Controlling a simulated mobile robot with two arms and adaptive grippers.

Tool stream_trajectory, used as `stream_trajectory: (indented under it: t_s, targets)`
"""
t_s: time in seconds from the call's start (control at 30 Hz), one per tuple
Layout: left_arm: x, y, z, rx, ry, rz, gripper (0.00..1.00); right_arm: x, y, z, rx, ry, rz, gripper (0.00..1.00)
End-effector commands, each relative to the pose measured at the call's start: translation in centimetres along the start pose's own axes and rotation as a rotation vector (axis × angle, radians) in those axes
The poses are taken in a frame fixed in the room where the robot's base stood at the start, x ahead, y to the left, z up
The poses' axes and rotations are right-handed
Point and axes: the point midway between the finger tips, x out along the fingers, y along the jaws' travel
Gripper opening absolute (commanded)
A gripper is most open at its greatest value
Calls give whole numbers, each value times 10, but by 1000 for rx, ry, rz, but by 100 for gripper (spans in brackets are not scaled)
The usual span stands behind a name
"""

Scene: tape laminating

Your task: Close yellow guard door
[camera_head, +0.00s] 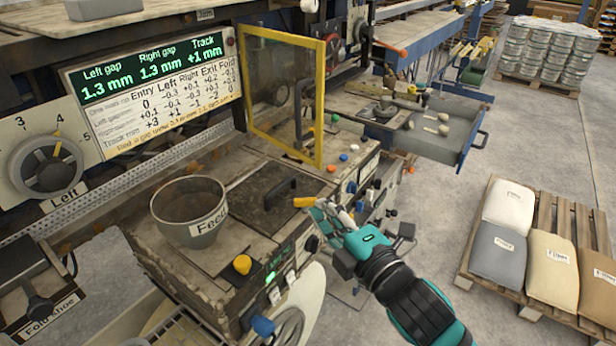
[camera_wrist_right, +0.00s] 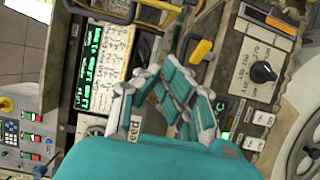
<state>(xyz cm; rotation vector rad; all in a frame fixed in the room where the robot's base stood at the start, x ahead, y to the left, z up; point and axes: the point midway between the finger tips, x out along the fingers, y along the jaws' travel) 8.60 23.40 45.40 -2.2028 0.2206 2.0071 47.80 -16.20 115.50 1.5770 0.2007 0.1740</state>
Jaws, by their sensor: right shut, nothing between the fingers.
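The yellow guard door (camera_head: 319,105) is a clear panel in a yellow frame. It stands upright on the machine beside the display panel, at an angle to it, in the head view. A dark upright handle shows near its right edge. Part of a yellow frame also shows at the top of the right wrist view (camera_wrist_right: 163,7). My right gripper (camera_head: 326,212) is shut and empty, in front of and below the door, above the machine's front edge and apart from the door. It shows in the right wrist view (camera_wrist_right: 166,88). My left gripper is out of view.
A grey Feed pot (camera_head: 190,212) and a dark hatch (camera_head: 268,186) with a black handle lie left of my right gripper. An orange-yellow piece (camera_head: 304,202) is close to its fingertips. A pallet with sacks (camera_head: 497,252) stands on the floor at right.

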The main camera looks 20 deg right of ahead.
Motion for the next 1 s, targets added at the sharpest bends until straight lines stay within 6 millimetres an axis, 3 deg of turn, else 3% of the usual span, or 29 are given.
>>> stream_trajectory:
  t_s: [0.27, 0.6, 0.8, 1.0]
  targets:
    - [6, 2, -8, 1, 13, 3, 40, 28, 7, -2, -18, 7, 21, 0]
    - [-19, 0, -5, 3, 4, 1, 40, 100, 11, -3, -15, 6, 16, 0]
    - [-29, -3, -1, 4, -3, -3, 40, 106, 10, 26, -20, 6, 14, 0]
    - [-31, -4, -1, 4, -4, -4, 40, 108, 8, 36, -17, 7, 15, 0]
